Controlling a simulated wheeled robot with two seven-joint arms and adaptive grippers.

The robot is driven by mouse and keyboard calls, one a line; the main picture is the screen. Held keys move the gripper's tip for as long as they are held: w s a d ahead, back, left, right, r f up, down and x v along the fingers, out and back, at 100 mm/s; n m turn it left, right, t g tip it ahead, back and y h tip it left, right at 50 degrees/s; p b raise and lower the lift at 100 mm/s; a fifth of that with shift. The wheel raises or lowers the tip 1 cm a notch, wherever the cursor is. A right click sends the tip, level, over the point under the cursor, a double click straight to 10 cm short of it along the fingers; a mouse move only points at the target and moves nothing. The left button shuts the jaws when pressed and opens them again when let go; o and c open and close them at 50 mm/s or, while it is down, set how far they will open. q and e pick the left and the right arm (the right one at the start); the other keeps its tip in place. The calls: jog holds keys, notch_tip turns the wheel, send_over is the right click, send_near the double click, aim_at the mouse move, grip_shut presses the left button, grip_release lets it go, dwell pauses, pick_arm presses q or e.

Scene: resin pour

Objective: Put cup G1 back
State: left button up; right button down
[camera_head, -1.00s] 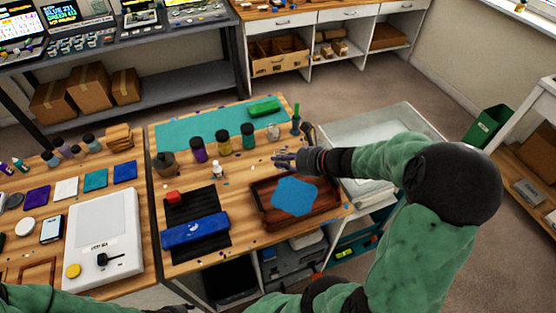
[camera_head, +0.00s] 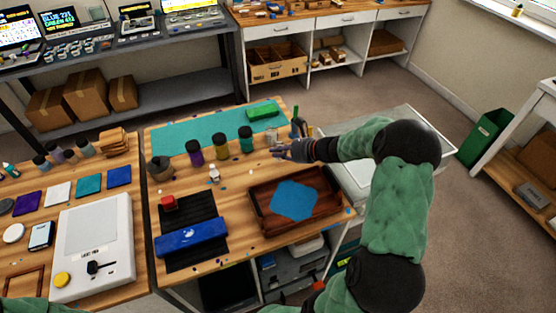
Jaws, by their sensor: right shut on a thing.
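My right gripper (camera_head: 281,151) is over the back right part of the middle bench, beyond the brown wooden tray. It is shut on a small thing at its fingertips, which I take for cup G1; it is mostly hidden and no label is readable. A small pale container (camera_head: 273,137) shows just beyond the fingertips; I cannot tell whether it touches them. My left gripper is out of view; only a bit of green sleeve shows at the lower left.
The wooden tray (camera_head: 256,207) holds a blue sheet (camera_head: 294,201). Bare bench (camera_head: 235,181) lies between bottles and tray.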

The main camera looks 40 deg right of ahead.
aim_at(278, 161)
jog(key=shift+w+d+f, duration=0.15)
jog(key=shift+w+f, duration=0.05)
jog(key=shift+f, duration=0.1)
jog(key=shift+w+d+f+b, duration=0.15)
jog(key=shift+f+b, duration=0.3)
jog(key=shift+f, duration=0.45)
jog(key=shift+w+a+f+b, duration=0.1)
jog(key=shift+f+b, duration=0.3)
jog(key=shift+f, duration=0.5)
jog(key=shift+d, duration=0.1)
jog(key=shift+f, duration=0.15)
jog(key=c, duration=1.3)
grip_release()
jog(key=shift+r, duration=0.2)
jog(key=shift+s+d+r, duration=0.15)
jog(key=shift+s+r, duration=0.05)
jog(key=shift+s, duration=0.1)
jog(key=p+v, duration=0.3)
jog(key=v, duration=0.8)
jog(key=shift+s, duration=0.15)
